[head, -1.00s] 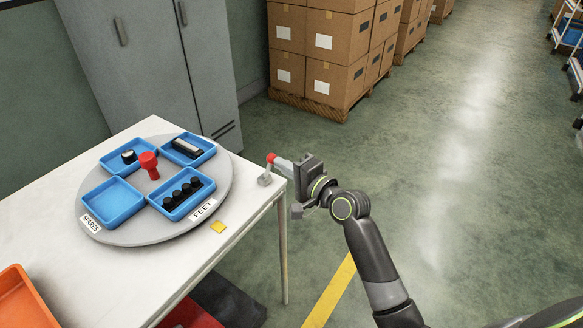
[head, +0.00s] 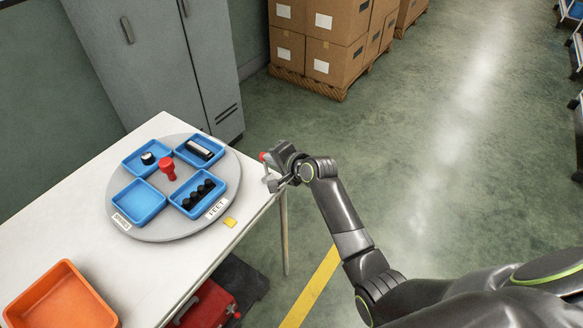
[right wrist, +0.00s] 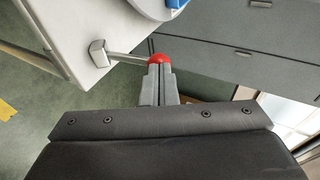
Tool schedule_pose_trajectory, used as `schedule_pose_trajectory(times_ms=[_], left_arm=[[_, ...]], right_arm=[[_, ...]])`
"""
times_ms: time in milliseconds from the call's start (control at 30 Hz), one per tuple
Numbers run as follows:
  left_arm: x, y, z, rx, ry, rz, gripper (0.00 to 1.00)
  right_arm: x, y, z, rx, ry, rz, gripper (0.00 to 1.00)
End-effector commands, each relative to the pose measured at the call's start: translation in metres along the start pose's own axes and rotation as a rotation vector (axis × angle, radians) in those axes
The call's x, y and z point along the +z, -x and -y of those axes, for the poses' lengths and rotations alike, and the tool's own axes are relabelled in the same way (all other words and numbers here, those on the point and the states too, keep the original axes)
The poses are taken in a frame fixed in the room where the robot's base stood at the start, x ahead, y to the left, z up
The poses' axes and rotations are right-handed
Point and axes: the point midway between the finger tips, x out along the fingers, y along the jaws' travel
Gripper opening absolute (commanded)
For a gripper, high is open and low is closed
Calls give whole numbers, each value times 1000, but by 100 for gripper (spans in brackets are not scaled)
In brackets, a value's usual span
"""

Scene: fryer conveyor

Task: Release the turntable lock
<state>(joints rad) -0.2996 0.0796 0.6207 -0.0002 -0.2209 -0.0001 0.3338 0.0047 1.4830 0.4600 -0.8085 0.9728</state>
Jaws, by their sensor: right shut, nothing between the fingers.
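The round grey turntable (head: 150,228) sits on the white table with blue trays on it and a red knobbed post (head: 168,170) at its middle. The lock lever at the table's right edge has a red knob (head: 263,156) and a grey bracket (head: 270,182). In the right wrist view its thin arm runs from the bracket (right wrist: 98,53) to the red knob (right wrist: 158,60). My right gripper (head: 270,160) is shut and empty, with its fingertips (right wrist: 160,68) right at the red knob. I cannot tell whether they touch it. My left gripper is out of view.
An orange bin (head: 62,298) stands on the table (head: 190,262) at the near left. A yellow tag (head: 230,222) lies by the turntable. A red toolbox (head: 207,305) is below the table. Grey cabinets (head: 160,60) stand behind; the floor at right is open.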

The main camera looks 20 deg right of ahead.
Motion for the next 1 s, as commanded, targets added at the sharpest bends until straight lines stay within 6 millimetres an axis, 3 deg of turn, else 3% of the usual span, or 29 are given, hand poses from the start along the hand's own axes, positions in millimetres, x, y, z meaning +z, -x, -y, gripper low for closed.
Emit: schedule_pose_trajectory(times_ms=[33,100,333,700,1000], left_arm=[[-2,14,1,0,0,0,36],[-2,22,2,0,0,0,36],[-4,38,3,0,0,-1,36],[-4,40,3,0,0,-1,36],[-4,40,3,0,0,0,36]], right_arm=[[0,1,9,26,4,2,0],[1,-3,12,65,13,1,0],[4,-18,17,91,16,2,0],[8,-41,25,87,17,0,0],[10,-47,27,85,16,1,0]])
